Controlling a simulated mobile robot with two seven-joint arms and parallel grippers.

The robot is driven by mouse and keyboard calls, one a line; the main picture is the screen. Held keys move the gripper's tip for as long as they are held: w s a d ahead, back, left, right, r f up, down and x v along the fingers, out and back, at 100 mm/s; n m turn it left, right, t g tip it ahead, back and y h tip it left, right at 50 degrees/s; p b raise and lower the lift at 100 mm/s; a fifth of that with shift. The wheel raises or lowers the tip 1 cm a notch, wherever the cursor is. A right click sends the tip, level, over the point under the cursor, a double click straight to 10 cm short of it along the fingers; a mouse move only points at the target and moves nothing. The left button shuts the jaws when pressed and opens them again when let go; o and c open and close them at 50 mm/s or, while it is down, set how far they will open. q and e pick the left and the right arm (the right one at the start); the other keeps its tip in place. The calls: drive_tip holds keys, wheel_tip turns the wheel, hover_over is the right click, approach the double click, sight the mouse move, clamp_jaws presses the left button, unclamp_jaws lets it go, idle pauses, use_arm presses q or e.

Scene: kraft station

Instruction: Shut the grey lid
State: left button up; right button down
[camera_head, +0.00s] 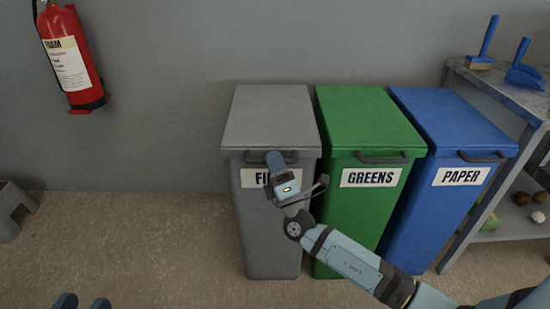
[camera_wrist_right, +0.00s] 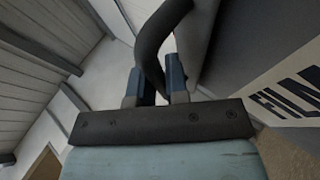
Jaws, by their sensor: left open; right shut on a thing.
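The grey lid (camera_head: 270,118) lies on top of the grey bin (camera_head: 272,235), level with the green and blue lids beside it. I see no gap under it in the head view. Its dark handle runs along the front edge and shows as a curved bar (camera_wrist_right: 152,45) in the right wrist view. My right gripper (camera_head: 276,160) is at this handle, in front of the bin. In the right wrist view its two blue fingers (camera_wrist_right: 158,88) are shut on the bar, one on each side. My left gripper (camera_head: 84,303) is open and empty at the bottom left; only its fingertips show.
A green bin (camera_head: 365,120) marked GREENS and a blue bin (camera_head: 450,120) marked PAPER stand close to the right. A shelf (camera_head: 530,95) with blue tools is further right. A red extinguisher (camera_head: 75,65) hangs on the left wall.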

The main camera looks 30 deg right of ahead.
use_arm(q)
drive_tip(key=shift+f, duration=0.1)
use_arm(e)
drive_tip(key=shift+f, duration=0.35)
drive_tip(key=c, duration=1.2)
unclamp_jaws()
drive_tip(key=shift+f, duration=0.1)
use_arm(q)
drive_tip(key=shift+w+a, duration=0.1)
drive_tip(key=shift+w, duration=0.05)
use_arm(e)
drive_tip(key=shift+o, duration=0.4)
use_arm(q)
drive_tip(key=shift+r, duration=0.2)
use_arm(e)
drive_tip(key=shift+r, duration=0.2)
use_arm(q)
drive_tip(key=shift+s+d+f+n+g+p, duration=0.15)
drive_tip(key=shift+s+d+n+g+p, duration=0.25)
drive_tip(key=shift+n+p, duration=0.3)
use_arm(e)
drive_tip(key=v, duration=1.4)
use_arm(q)
drive_tip(key=shift+a+f, duration=0.15)
